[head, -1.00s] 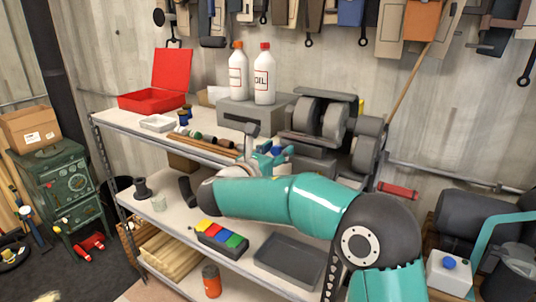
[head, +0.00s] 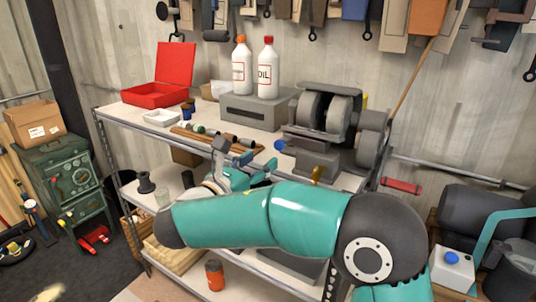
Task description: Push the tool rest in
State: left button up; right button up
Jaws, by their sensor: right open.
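The grey bench grinder (head: 325,125) stands at the right end of the top shelf. A grey block with a blue knob (head: 281,145) on its left side sits low at the grinder's front; it looks like the tool rest, but I cannot make out its full shape. My right gripper (head: 264,172) is open and empty, left of and below the blue knob, with a visible gap to it. Its fingers point right, toward the grinder. My right forearm crosses in front of the shelves and hides what is below. My left gripper is not in view.
Left of the grinder are a grey box (head: 252,110) with two bottles, a white tray (head: 161,118), a red open case (head: 157,95) and several rods (head: 204,140). A small yellow part (head: 317,174) shows below the grinder. An orange can (head: 215,275) stands on the lower shelf.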

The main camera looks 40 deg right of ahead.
jog(key=shift+s+a, duration=0.35)
jog(key=shift+a, duration=0.3)
